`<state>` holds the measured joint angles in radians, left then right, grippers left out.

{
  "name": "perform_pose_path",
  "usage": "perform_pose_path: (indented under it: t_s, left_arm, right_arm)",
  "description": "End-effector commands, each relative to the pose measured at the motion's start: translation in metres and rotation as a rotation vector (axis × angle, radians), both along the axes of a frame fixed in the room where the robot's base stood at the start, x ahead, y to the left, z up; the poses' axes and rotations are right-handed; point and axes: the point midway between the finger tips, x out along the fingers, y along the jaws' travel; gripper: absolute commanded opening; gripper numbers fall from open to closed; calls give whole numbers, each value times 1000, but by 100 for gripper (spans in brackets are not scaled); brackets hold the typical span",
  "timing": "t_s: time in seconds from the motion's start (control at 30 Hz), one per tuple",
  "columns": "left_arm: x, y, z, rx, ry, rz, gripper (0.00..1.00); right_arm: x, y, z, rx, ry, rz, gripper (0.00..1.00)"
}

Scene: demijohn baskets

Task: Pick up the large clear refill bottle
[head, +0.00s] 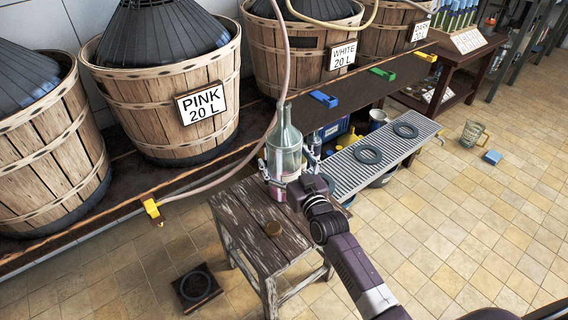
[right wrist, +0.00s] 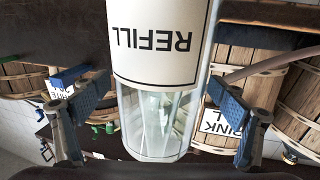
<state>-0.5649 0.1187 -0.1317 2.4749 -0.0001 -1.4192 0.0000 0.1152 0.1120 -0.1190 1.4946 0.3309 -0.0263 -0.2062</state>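The large clear refill bottle (head: 285,148) stands upright at the back of a worn wooden stool (head: 246,212) in the head view. My right gripper (head: 287,168) reaches in from the front right with its fingers on either side of the bottle's body. In the right wrist view the bottle (right wrist: 160,125) is close up between the two fingers, with its white REFILL label upside down. A gap shows between the bottle and each finger, so the gripper is open around it. My left gripper is not in view.
A pale hose (head: 232,178) hangs beside the bottle. A grated bench (head: 387,155) with dark rings stands to the right. Basket demijohns line the back shelf, including the PINK one (head: 165,100).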

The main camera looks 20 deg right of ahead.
Motion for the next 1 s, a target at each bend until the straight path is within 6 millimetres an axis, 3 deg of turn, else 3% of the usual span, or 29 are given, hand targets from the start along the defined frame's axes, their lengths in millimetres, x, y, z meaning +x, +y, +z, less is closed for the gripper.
perform_pose_path:
  t_s: [0.07,0.67,1.0]
  left_arm:
    - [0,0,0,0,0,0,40]
    - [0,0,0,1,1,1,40]
    - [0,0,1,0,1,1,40]
  right_arm:
    - [0,0,0,0,0,0,79]
    - [0,0,0,-1,0,0,13]
    - [1,-1,6,0,-11,-1,11]
